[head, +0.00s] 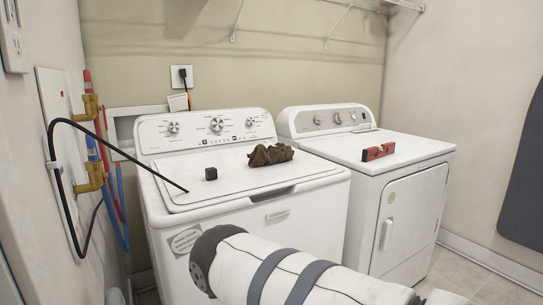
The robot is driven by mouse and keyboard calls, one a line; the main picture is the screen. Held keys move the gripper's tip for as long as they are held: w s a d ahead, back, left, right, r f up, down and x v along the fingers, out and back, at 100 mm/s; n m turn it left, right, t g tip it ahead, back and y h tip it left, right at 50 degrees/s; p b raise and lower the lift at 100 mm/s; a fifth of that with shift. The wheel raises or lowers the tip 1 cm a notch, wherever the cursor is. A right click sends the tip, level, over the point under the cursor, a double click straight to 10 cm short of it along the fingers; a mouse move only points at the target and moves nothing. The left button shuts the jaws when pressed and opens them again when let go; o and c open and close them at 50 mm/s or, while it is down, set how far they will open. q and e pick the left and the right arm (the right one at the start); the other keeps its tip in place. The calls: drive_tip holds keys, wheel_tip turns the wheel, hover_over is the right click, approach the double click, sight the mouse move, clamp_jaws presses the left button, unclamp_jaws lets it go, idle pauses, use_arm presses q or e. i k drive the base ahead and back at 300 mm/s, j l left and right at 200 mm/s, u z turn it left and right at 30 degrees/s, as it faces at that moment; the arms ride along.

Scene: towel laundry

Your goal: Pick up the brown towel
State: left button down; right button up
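The brown towel (270,155) lies crumpled in a small heap on the lid of the white washing machine (318,183), toward the back right of the lid. All of its upper side shows and nothing covers it. Neither of my grippers is in view. A white arm link of mine with grey bands crosses the bottom of the head view, in front of the washer and below the towel, apart from it.
A black hose (122,152) reaches from the left wall to the lid's left side. A red object (378,152) lies on the dryer (412,155) at right. The lid's front is clear.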

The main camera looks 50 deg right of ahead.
sight(279, 153)
drive_tip(key=l+z, duration=0.2)
drive_tip(key=l, duration=0.3)
drive_tip(key=l+z, duration=0.2)
drive_tip(key=l, duration=0.3)
drive_tip(key=i+l+z, duration=0.2)
drive_tip(key=l, duration=0.25)
drive_tip(key=l+z, duration=0.15)
drive_tip(key=l, duration=0.35)
drive_tip(key=i+l+z, duration=0.2)
drive_tip(key=l, duration=0.25)
